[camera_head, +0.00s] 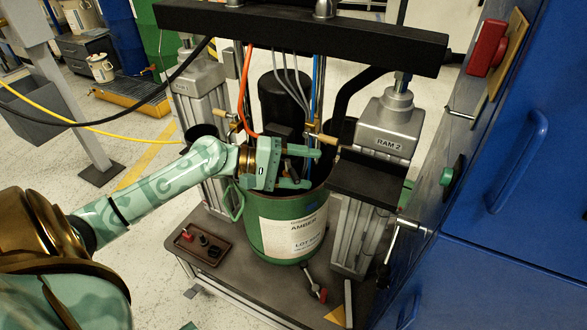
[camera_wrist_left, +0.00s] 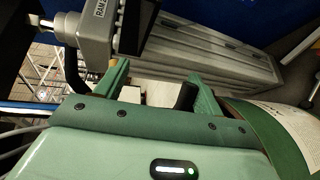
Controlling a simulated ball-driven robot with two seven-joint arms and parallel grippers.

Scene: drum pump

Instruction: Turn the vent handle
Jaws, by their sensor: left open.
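My left gripper (camera_head: 307,168) reaches in from the left over the rim of the green drum (camera_head: 268,228), its two fingers apart and pointing right. A small black handle (camera_head: 293,166) shows between the fingers. It looks like the vent handle, but its mounting is hidden behind the gripper. In the left wrist view a black grip (camera_wrist_left: 186,96) stands between the green fingers (camera_wrist_left: 160,90), closer to the right finger. I cannot tell whether they touch. My right gripper is not in view.
A black crossbeam (camera_head: 300,25) spans above the drum. The grey RAM 2 column (camera_head: 386,125) stands close right of the fingers. Hoses (camera_head: 246,90) hang behind the gripper. A blue cabinet (camera_head: 520,190) bounds the right. A brown tray (camera_head: 203,246) lies at the drum's left.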

